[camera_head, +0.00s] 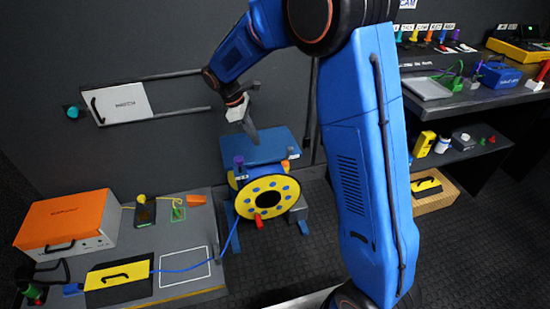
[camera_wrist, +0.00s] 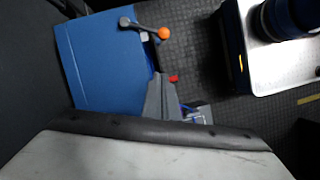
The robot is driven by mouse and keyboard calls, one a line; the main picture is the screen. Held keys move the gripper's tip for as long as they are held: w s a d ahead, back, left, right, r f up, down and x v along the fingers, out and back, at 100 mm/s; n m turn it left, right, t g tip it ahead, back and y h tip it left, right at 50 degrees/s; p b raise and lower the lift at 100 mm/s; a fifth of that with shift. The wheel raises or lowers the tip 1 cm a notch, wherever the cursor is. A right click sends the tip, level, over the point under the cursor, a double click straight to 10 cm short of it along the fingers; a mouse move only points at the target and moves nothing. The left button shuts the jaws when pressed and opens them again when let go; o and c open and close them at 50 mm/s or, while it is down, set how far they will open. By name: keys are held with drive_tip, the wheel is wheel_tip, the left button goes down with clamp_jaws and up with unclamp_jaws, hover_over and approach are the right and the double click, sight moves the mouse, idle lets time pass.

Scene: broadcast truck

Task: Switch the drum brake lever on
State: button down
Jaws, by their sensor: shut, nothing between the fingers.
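The cable drum (camera_head: 243,197) has a yellow flange with blue spots and sits in a blue stand under a flat blue top plate (camera_head: 262,152). A short grey lever with an orange knob (camera_head: 293,153) is at the plate's right edge. In the wrist view the lever's orange knob (camera_wrist: 163,33) lies to the right of its grey pivot. My gripper (camera_head: 252,136) is shut and empty, pointing down over the blue plate. In the wrist view my gripper (camera_wrist: 158,76) shows below the knob, apart from it in the picture. The lever's markings cannot be read.
A grey bench (camera_head: 178,240) at left bears an orange-topped case (camera_head: 62,222) and a yellow-topped box (camera_head: 117,280). A blue cable runs from there to the drum. A dark shelf desk stands at right. Dark floor is clear in front of the drum.

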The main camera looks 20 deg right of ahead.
sight(287, 156)
drive_tip(key=x, duration=0.9)
drive_tip(key=shift+f, duration=0.2)
drive_tip(key=d, duration=0.2)
drive_tip(key=s, duration=0.1)
drive_tip(key=shift+d+f, duration=0.3)
drive_tip(key=shift+d, duration=0.1)
drive_tip(key=shift+s+d, duration=0.3)
drive_tip(key=shift+d, duration=0.25)
drive_tip(key=shift+s+d, duration=0.1)
